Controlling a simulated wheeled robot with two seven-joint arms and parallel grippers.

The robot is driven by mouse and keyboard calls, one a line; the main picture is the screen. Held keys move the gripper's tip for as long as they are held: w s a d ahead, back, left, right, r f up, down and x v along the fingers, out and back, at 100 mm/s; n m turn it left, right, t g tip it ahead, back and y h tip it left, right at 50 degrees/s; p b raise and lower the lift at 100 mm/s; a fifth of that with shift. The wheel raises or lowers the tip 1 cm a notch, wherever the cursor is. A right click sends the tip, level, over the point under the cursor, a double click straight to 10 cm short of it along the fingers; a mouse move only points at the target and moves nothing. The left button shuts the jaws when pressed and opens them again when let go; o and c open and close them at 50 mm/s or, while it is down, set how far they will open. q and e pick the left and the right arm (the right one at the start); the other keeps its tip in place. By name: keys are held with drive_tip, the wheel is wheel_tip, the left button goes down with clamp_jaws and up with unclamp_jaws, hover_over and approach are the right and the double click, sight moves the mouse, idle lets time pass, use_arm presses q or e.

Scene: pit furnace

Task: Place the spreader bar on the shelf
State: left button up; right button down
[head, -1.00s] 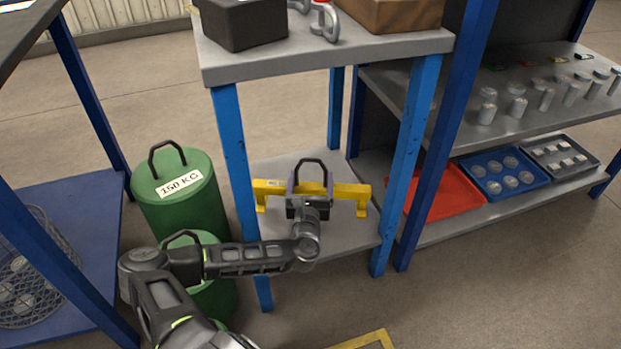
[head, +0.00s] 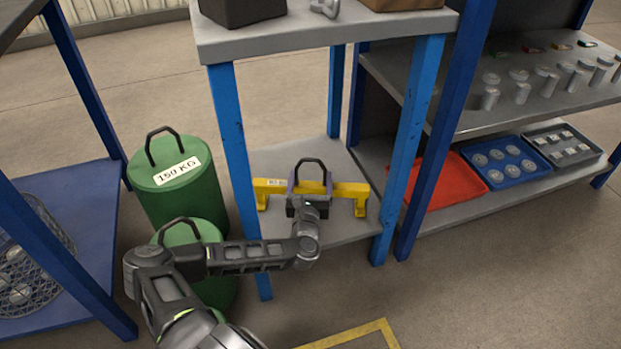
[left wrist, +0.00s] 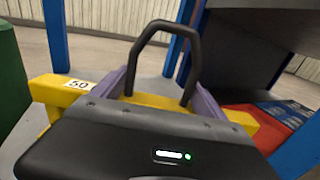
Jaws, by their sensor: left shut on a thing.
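The yellow spreader bar (head: 348,190) with a black handle loop is at the lower shelf (head: 275,158) of the blue-legged stand, between its legs. It also shows in the left wrist view (left wrist: 55,92), with a "50" label on its left part. My left gripper (head: 308,188) is shut on the spreader bar at its middle, its purple fingers on either side of the black handle (left wrist: 165,45). The bar looks level. I cannot tell whether its feet touch the shelf. My right gripper is not in view.
Green weights, one marked 150 KG (head: 178,180), stand left of the stand. The grey top (head: 330,30) lies above the bar, with blue legs (head: 233,150) close on both sides. A red tray (head: 438,188) and blue tray (head: 500,166) sit on the right rack. A wire basket (head: 30,265) is far left.

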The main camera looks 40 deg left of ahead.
use_arm(q)
drive_tip(key=shift+r, duration=0.15)
drive_tip(key=o, duration=1.6)
drive_tip(key=shift+f, duration=0.3)
drive_tip(key=o, duration=0.4)
drive_tip(key=shift+r, duration=0.1)
drive_tip(key=shift+r, duration=0.1)
drive_tip(key=shift+s+d, duration=0.1)
drive_tip(key=shift+s, duration=0.1)
drive_tip(key=p+v, duration=0.4)
drive_tip(key=v, duration=0.7)
drive_tip(key=shift+s+d, duration=0.15)
drive_tip(key=shift+s, duration=0.1)
